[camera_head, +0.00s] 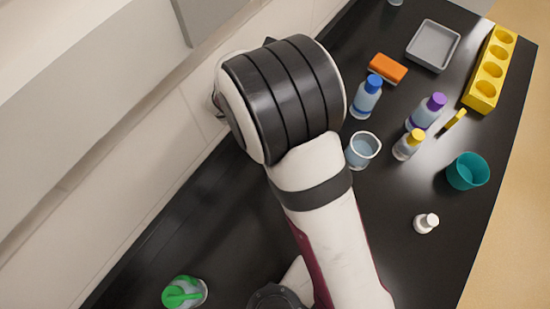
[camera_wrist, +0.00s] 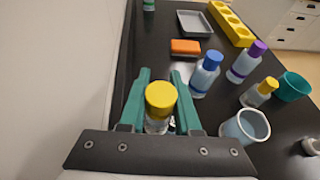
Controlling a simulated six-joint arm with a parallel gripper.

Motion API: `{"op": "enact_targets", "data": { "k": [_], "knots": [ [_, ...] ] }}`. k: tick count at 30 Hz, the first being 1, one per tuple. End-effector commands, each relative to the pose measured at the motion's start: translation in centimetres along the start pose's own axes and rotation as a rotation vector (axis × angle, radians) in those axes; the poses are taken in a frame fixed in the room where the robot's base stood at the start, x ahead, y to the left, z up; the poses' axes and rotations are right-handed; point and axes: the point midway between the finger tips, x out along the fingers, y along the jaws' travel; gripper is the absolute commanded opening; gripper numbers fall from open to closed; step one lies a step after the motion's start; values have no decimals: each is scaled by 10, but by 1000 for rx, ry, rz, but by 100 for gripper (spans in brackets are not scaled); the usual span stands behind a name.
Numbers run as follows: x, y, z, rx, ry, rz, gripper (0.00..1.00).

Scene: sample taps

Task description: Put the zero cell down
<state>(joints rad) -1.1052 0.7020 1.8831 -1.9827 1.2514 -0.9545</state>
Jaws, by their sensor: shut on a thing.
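A small clear cell with a yellow cap (camera_wrist: 160,98) stands between the teal fingers of my gripper (camera_wrist: 161,76) in the wrist view. The fingers are shut on it, and it looks about upright. Its lower end is hidden by the gripper body, so I cannot tell whether it touches the bench. In the head view my arm hides the gripper and the held cell. A similar yellow-capped bottle (camera_head: 408,145) stands apart on the black bench (camera_head: 395,195). I see no label that tells which is the zero cell.
Right of my gripper are a beaker (camera_wrist: 246,127), a blue-capped bottle (camera_wrist: 206,74) and a purple-capped bottle (camera_wrist: 247,62). A teal cup (camera_head: 467,171), orange sponge (camera_head: 388,68), grey tray (camera_head: 433,45) and yellow rack (camera_head: 490,68) stand farther off. A wall (camera_wrist: 60,80) borders the left.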

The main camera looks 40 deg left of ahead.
Motion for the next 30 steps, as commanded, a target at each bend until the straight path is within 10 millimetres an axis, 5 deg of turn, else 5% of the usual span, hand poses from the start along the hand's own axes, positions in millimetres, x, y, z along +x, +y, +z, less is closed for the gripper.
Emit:
{"op": "enact_targets", "data": {
  "k": [6,15,30],
  "knots": [
    [-72,-23,-26,-2,-1,2,0],
    [-123,-58,-39,0,-1,1,0],
    [-87,-58,-123,-4,0,-4,0]
  ]
}}
